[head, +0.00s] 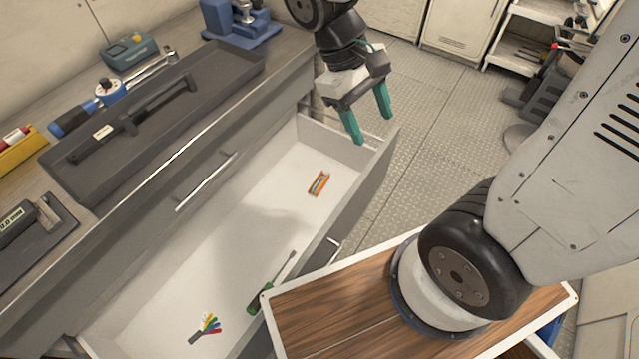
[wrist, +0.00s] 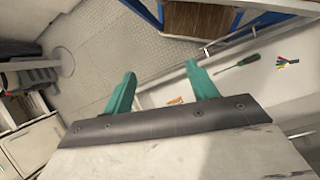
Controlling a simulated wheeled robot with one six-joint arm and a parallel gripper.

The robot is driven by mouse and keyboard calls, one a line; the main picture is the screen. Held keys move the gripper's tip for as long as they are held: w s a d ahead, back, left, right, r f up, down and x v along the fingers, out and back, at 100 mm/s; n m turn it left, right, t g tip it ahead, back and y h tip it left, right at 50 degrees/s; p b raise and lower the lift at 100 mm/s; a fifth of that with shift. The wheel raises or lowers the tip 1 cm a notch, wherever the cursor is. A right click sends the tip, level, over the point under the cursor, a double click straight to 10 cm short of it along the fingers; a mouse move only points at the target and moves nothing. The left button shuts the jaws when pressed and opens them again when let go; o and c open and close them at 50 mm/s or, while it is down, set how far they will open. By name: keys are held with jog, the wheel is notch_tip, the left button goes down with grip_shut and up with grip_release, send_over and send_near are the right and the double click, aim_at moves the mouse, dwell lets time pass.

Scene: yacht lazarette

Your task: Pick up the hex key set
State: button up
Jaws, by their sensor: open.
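An open drawer (head: 262,225) holds two small items that could be the hex key set; I cannot tell for certain which. One is a small orange holder with grey strips inside (head: 318,183), lying near the drawer's far end; it also shows between my fingers in the wrist view (wrist: 175,101). The other is a fan of coloured pieces with a dark end (head: 207,327), near the drawer's near end, also at the right in the wrist view (wrist: 287,62). My gripper (head: 372,128) is open and empty, above the drawer's far end, apart from both items; its green fingers show in the wrist view (wrist: 161,70).
A green-handled screwdriver (head: 268,285) lies in the drawer between the two items. The worktop holds a dark tray (head: 190,110) and several tools. A wood-topped unit (head: 335,310) stands close beside the drawer's near right side.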

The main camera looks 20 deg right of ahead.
jog(key=w+f+n+h, duration=0.4)
jog(key=w+f, duration=0.2)
jog(key=f, duration=0.4)
jog(key=n+t+h, duration=0.4)
jog(key=n+t, duration=0.7)
jog(key=n, duration=0.6)
send_near(315, 188)
jog(key=d, duration=0.1)
jog(key=s+d, duration=0.1)
jog(key=d, duration=0.2)
jog(key=shift+s+d+f, duration=0.25)
jog(key=shift+d+f, duration=0.05)
jog(key=shift+w+a+f+n+t+y, duration=0.15)
jog(key=shift+w+a+f+n+t, duration=0.2)
jog(key=shift+w, duration=0.2)
jog(key=shift+w+a+f+n+t+y, duration=0.15)
jog(key=shift+w+a+f+t, duration=0.05)
jog(key=shift+w+a+t, duration=0.3)
jog(key=shift+w+d+f, duration=0.15)
jog(key=shift+w, duration=0.2)
jog(key=x, duration=0.7)
jog(key=shift+d, duration=0.1)
